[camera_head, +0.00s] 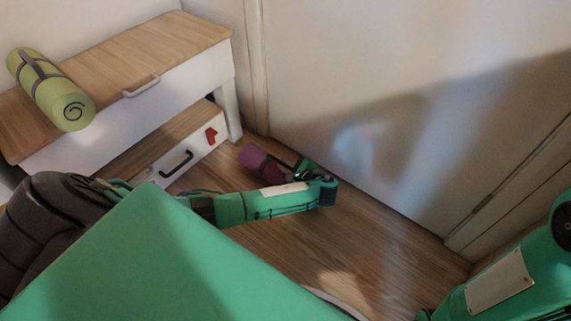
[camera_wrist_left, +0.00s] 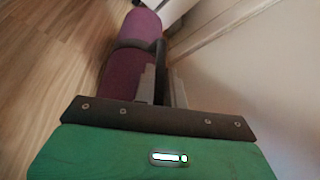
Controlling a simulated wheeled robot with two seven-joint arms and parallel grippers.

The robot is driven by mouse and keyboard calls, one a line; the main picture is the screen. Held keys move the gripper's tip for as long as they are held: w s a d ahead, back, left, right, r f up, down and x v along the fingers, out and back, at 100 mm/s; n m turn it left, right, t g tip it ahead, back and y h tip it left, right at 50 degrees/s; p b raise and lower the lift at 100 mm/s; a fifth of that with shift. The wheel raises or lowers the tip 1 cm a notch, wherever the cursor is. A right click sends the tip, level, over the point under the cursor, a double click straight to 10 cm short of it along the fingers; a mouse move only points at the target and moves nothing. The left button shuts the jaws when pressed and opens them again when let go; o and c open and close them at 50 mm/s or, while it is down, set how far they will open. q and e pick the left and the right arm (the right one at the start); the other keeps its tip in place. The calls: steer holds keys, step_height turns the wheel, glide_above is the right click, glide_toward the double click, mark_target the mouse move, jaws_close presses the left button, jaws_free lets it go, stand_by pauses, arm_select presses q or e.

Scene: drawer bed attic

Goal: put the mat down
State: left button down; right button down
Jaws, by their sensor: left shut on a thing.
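A rolled purple mat (camera_head: 253,157) is low over the wood floor, by the far wall and to the right of the white bench. It also shows in the left wrist view (camera_wrist_left: 138,27), with a dark strap around it. My left gripper (camera_head: 296,172) is shut on the purple mat; its fingers (camera_wrist_left: 163,82) are at the strap side. Whether the mat touches the floor I cannot tell. A green rolled mat (camera_head: 50,89) with grey straps lies on the bench top. My right arm enters at the lower right, but its gripper is out of view.
The white bench (camera_head: 180,75) has a wooden top and a handle on its front. Below it is a low drawer (camera_head: 192,160) with a black handle and a red mark. A pale wall or door panel (camera_head: 380,110) closes the far side. Some wood floor (camera_head: 390,245) is clear.

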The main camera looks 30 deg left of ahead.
arm_select(q)
step_height(320, 180, down, 2)
steer(key=shift+f+b, duration=0.2)
steer(key=shift+b, duration=0.3)
steer(key=shift+r, duration=0.1)
steer(key=c, duration=1.5)
jaws_free()
steer(key=shift+o, duration=0.2)
